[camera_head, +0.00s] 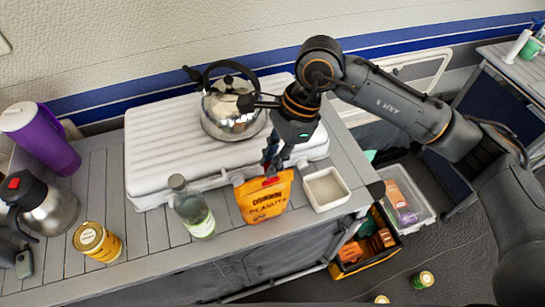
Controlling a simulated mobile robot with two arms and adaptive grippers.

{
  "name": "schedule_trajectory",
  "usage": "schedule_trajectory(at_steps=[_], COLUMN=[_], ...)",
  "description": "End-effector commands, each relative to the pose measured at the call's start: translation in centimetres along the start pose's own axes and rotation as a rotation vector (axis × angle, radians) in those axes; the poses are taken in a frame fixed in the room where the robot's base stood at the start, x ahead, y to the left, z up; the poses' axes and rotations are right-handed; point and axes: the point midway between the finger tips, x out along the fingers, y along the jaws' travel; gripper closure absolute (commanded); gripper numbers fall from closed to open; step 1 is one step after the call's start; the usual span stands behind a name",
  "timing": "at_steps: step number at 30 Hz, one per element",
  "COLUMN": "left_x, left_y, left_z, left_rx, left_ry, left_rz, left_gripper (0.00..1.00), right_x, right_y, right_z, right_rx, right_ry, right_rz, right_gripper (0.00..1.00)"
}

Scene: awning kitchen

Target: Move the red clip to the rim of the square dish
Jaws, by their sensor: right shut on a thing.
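The red clip (271,181) is at the top edge of the orange peanuts bag (264,203). My right gripper (271,170) reaches down from above and is shut on the red clip, whose upper part the fingers partly hide. I cannot tell whether the clip still grips the bag. The white square dish (344,200) stands on the counter just right of the bag, with pale contents inside. My left gripper is not in view.
A steel kettle (226,122) stands on the white ridged stove cover (153,150) behind. A glass bottle (195,212) is left of the bag. A yellow can (97,242), steel flask (52,210) and purple jug (45,140) stand farther left. Crates are on the floor beyond the counter's right edge.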

Motion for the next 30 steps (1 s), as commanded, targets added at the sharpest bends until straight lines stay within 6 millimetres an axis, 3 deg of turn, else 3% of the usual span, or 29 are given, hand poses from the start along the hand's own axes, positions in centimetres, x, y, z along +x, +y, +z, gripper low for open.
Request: schedule_trajectory(at_steps=[11, 30], left_x=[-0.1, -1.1], left_y=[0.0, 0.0], left_z=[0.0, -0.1], left_rx=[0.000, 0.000], left_ry=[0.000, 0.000], left_rz=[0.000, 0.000], left_gripper=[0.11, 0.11], right_x=[-0.2, -3.1], right_y=[0.0, 0.0], right_z=[0.1, 1.1], right_rx=[0.000, 0.000], right_ry=[0.000, -0.001], right_rz=[0.000, 0.000], right_gripper=[0.93, 0.93])
